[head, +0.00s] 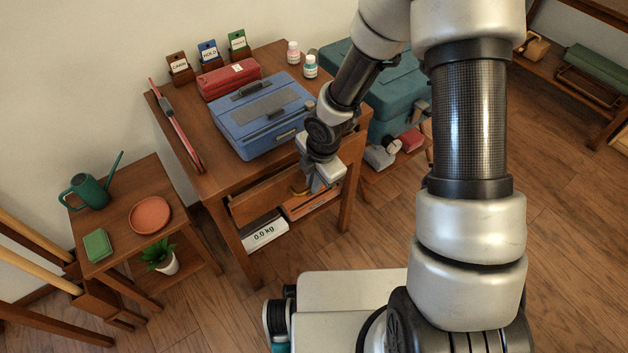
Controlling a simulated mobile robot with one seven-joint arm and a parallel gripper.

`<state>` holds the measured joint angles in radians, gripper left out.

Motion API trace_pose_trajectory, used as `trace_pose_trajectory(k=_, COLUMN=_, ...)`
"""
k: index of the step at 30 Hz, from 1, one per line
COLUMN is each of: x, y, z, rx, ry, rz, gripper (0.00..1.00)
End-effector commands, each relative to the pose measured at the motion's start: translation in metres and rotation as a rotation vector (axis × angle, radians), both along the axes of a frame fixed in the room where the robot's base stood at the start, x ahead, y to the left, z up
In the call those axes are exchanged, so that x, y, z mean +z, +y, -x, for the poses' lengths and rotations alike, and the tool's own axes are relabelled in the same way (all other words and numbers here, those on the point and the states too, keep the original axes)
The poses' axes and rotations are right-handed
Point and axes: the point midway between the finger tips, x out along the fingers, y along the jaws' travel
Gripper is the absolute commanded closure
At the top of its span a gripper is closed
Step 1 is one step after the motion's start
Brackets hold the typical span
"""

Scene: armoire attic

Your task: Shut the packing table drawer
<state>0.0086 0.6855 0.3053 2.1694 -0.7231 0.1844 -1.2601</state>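The brown wooden packing table (180,118) stands left of centre against the wall. Its drawer front (262,197) is a wooden panel below the tabletop's front edge. How far it stands out from the table is hard to judge from this steep angle. My gripper (312,188) points down at the right part of the drawer front, close by a small brass-coloured handle (299,189). The gripper and wrist hide that end of the drawer. Whether the fingers touch the handle or front, and how wide they are, cannot be made out.
A blue case (262,140), a red case (229,80) and small bottles stand on the tabletop. A scale reading 0.0 kg (264,234) sits below the drawer. A small side table (120,237) stands left, a teal chest (400,95) right. Floor in front is partly clear.

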Motion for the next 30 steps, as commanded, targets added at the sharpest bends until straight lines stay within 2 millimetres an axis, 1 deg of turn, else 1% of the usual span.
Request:
trace_pose_trajectory(k=5, x=0.001, y=0.002, z=-0.003, rx=0.001, ry=0.000, rz=0.000, gripper=1.00)
trace_pose_trajectory(k=9, x=0.003, y=0.014, z=-0.021, rx=0.001, ry=0.000, rz=-0.001, gripper=1.00)
trace_pose_trajectory(k=12, x=0.002, y=0.021, z=-0.032, rx=0.000, ry=-0.001, rz=-0.001, gripper=1.00)
trace_pose_trajectory(k=21, x=0.001, y=0.024, z=-0.036, rx=0.000, ry=-0.005, rz=-0.003, gripper=1.00)
trace_pose_trajectory(k=22, x=0.001, y=0.025, z=-0.036, rx=0.001, ry=-0.005, rz=-0.003, gripper=0.89)
trace_pose_trajectory(k=25, x=0.001, y=0.025, z=-0.036, rx=0.001, ry=-0.006, rz=-0.004, gripper=0.72)
trace_pose_trajectory(k=30, x=0.001, y=0.024, z=-0.036, rx=0.001, ry=-0.004, rz=-0.003, gripper=0.72)
